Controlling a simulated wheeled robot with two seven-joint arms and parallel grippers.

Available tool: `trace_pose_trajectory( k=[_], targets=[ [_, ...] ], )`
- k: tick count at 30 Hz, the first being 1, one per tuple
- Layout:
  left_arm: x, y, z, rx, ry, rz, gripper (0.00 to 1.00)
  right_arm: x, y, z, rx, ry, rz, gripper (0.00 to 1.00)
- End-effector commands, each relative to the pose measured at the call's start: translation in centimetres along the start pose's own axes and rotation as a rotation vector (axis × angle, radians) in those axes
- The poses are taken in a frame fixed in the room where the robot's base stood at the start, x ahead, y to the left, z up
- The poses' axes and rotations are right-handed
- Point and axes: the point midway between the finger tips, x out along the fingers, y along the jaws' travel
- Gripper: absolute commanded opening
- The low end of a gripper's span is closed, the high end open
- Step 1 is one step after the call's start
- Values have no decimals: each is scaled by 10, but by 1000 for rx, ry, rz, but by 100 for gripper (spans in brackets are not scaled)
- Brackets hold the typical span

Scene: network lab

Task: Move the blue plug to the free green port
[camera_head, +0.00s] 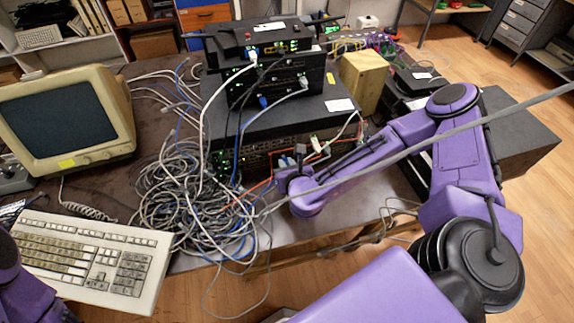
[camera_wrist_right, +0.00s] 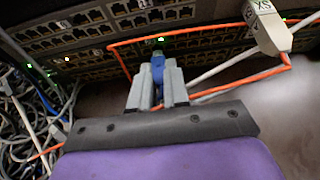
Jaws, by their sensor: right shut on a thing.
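My right gripper (camera_wrist_right: 157,78) is shut on the blue plug (camera_wrist_right: 158,62), whose front end shows between the two grey fingertips in the right wrist view. The plug points at the lower rows of ports on the black switch (camera_wrist_right: 95,62). A green light (camera_wrist_right: 161,40) shows just beyond the plug; I cannot tell whether the plug touches a port. In the head view the right gripper (camera_head: 290,162) is at the right part of the switch front and is small, with the plug not clear. Only a purple part of my left arm shows at the lower left; its gripper is out of view.
An orange cable (camera_wrist_right: 112,58) loops around the plug and fingers. A white labelled connector (camera_wrist_right: 266,28) hangs at the upper right. A large cable tangle (camera_head: 190,205) lies left of the switch, near a keyboard (camera_head: 85,262) and an old monitor (camera_head: 65,115). A grey cable crosses before my right arm.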

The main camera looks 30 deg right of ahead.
Motion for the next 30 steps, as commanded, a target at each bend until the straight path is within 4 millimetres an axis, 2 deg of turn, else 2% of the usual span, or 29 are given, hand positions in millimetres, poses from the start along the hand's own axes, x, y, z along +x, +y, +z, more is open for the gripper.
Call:
trace_pose_trajectory(
  k=[30],
  targets=[
    [4,0,2,0,0,0,0,8,0,5,0,0,0,0]
  ],
)
